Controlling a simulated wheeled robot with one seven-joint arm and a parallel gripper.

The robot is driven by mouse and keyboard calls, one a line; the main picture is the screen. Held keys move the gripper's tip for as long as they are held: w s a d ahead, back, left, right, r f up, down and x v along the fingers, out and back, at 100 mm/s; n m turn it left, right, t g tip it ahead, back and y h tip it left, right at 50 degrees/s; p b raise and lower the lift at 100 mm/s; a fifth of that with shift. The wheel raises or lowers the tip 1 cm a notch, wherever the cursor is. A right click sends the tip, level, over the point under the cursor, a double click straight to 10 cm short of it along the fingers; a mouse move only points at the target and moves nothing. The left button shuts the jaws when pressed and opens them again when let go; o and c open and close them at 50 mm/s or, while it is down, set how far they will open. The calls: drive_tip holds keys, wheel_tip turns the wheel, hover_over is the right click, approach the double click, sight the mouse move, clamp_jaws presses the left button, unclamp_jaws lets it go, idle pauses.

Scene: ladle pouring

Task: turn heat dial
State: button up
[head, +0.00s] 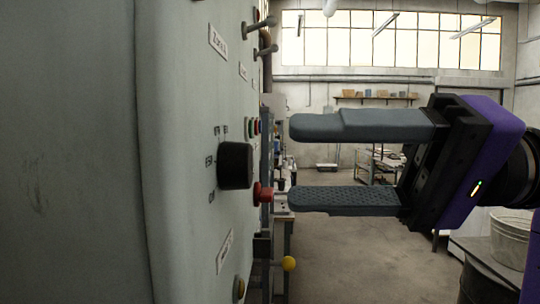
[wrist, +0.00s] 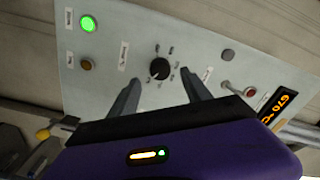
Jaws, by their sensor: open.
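The heat dial, a black round knob (head: 236,165), sticks out of the pale grey panel (head: 190,150) at left in the head view, with small markings around it. My gripper (head: 290,163) is to the right of the dial, its open fingers pointing at the panel with a gap between fingertips and dial. In the wrist view the dial (wrist: 159,69) shows ahead, just beyond and between the two fingertips (wrist: 162,88). Nothing is between the fingers.
A red mushroom button (head: 262,194) sits just right of the dial in the head view. Toggle levers (head: 262,25) stick out above, and a yellow-knobbed lever (head: 289,263) below. In the wrist view a lit green button (wrist: 88,23) and an orange temperature display (wrist: 284,106) show.

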sight(251, 167)
drive_tip(key=shift+w+a+p, duration=0.1)
drive_tip(key=shift+a+p, duration=0.3)
drive_tip(key=shift+a, duration=1.85)
clamp_jaws()
